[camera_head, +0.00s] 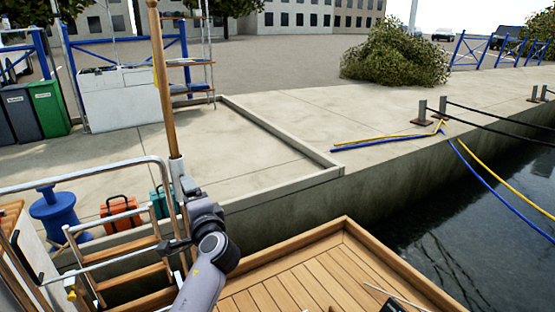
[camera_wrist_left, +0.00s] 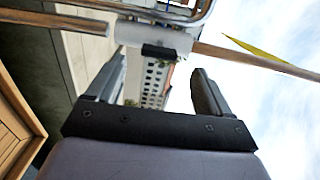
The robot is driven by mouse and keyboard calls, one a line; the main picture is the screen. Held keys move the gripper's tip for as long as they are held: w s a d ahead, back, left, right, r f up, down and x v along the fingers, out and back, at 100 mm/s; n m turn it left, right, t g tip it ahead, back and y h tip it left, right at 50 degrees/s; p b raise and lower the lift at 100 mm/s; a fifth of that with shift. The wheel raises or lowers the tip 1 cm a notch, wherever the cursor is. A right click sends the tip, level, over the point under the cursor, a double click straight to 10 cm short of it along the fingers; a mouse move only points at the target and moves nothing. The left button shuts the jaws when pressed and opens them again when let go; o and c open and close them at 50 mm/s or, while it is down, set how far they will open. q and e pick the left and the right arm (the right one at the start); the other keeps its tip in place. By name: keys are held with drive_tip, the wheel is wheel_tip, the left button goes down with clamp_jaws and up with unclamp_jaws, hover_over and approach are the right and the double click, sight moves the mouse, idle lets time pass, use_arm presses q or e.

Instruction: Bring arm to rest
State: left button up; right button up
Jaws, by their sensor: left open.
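My left arm (camera_head: 205,270) rises from the bottom of the head view, its wrist close to the foot of an upright wooden pole (camera_head: 165,90). In the left wrist view my left gripper (camera_wrist_left: 158,70) is open, with nothing between its fingers. Beyond the fingertips, the wooden pole (camera_wrist_left: 255,62) shows in a pale holder (camera_wrist_left: 150,35) beside metal rail tubes. A yellow flag edge (camera_wrist_left: 255,50) lies along the pole. The fingers appear apart from the pole and holder. In the head view the fingers are hard to make out.
A metal rail (camera_head: 90,180) and wooden steps (camera_head: 130,265) stand left of the arm. The wooden deck (camera_head: 300,285) is mostly clear. Beyond are the quay (camera_head: 270,125), an orange case (camera_head: 120,215), a blue bollard (camera_head: 58,215), mooring lines (camera_head: 490,185) and water.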

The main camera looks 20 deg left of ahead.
use_arm(q)
drive_tip(key=s+d+f+n+h, duration=0.2)
drive_tip(key=s+d+f+h, duration=1.2)
drive_tip(key=s+d+f, duration=0.25)
drive_tip(key=s+d+n+h, duration=0.2)
drive_tip(key=s+d+h, duration=0.2)
drive_tip(key=s+d, duration=0.35)
drive_tip(key=s+a+r+y+p, duration=0.1)
drive_tip(key=a+r+p, duration=0.2)
drive_tip(key=r+p, duration=0.4)
drive_tip(key=s+a+r+n+g+y+p, duration=0.1)
drive_tip(key=r+p, duration=0.6)
drive_tip(key=p, duration=1.1)
drive_tip(key=shift+s+a+n, duration=0.3)
drive_tip(key=shift+s+a, duration=0.25)
drive_tip(key=shift+a, duration=0.6)
use_arm(e)
drive_tip(key=s+d+r+h, duration=0.1)
drive_tip(key=d+r, duration=0.1)
drive_tip(key=r, duration=0.5)
drive_tip(key=s+d+r+m+g, duration=0.1)
drive_tip(key=s+d+r, duration=0.1)
drive_tip(key=r, duration=0.5)
drive_tip(key=shift+d+h, duration=0.4)
drive_tip(key=shift+d, duration=0.3)
